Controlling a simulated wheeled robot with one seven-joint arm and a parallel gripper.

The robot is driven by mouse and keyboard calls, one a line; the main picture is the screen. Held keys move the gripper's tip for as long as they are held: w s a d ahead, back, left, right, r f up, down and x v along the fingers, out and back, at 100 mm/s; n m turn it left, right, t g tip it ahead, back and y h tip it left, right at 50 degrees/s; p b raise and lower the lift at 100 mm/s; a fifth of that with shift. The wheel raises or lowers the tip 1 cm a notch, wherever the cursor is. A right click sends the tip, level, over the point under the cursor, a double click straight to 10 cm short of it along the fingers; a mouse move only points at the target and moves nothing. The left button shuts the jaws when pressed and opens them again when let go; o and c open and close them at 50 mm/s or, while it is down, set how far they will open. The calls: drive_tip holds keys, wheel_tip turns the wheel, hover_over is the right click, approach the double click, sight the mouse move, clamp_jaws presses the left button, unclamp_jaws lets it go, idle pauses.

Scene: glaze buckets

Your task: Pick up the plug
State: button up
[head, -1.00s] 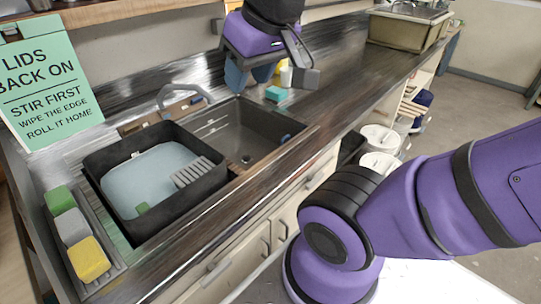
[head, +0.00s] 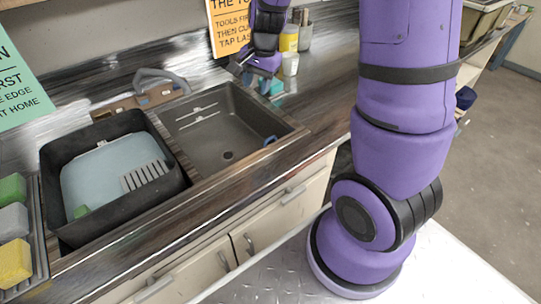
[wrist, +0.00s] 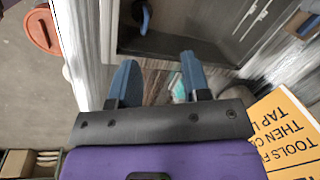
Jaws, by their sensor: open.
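A small dark blue piece (head: 269,141), which may be the plug, sits at the right wall of the empty sink basin (head: 190,132). It also shows in the wrist view (wrist: 143,18) near the basin's edge, beyond my fingertips. It is too small to identify surely. My gripper (wrist: 158,75) is open, with two blue fingers apart and nothing between them. In the head view my gripper (head: 262,80) is above the counter behind the basin, to the upper left of the blue piece and apart from it.
A teal block (head: 276,88) lies on the counter (head: 325,85) near my gripper, close to a yellow container (head: 289,38). A dark tub (head: 115,185) of pale water fills the left basin. An orange sign (head: 228,28) stands at the wall.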

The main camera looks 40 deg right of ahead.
sight(270, 140)
drive_tip(key=d+f+m, duration=0.2)
drive_tip(key=f, duration=0.3)
drive_tip(key=w+d+f+m+g, duration=0.1)
drive_tip(key=d+f, duration=0.1)
drive_tip(key=f, duration=0.4)
drive_tip(key=w+d+f+m+h, duration=0.1)
drive_tip(key=d+f+m, duration=0.1)
drive_tip(key=f, duration=0.4)
drive_tip(key=shift+w+d+f+m+g, duration=0.1)
drive_tip(key=shift+w+f+m+g, duration=0.1)
drive_tip(key=shift+w+m+g, duration=0.15)
wheel_tip(270, 140, down, 5)
drive_tip(key=shift+f, duration=0.2)
drive_tip(key=shift+w+d+f, duration=0.1)
drive_tip(key=shift+f, duration=1.2)
drive_tip(key=shift+w+d+f, duration=0.1)
drive_tip(key=shift+f, duration=1.15)
drive_tip(key=shift+c, duration=0.3)
clamp_jaws()
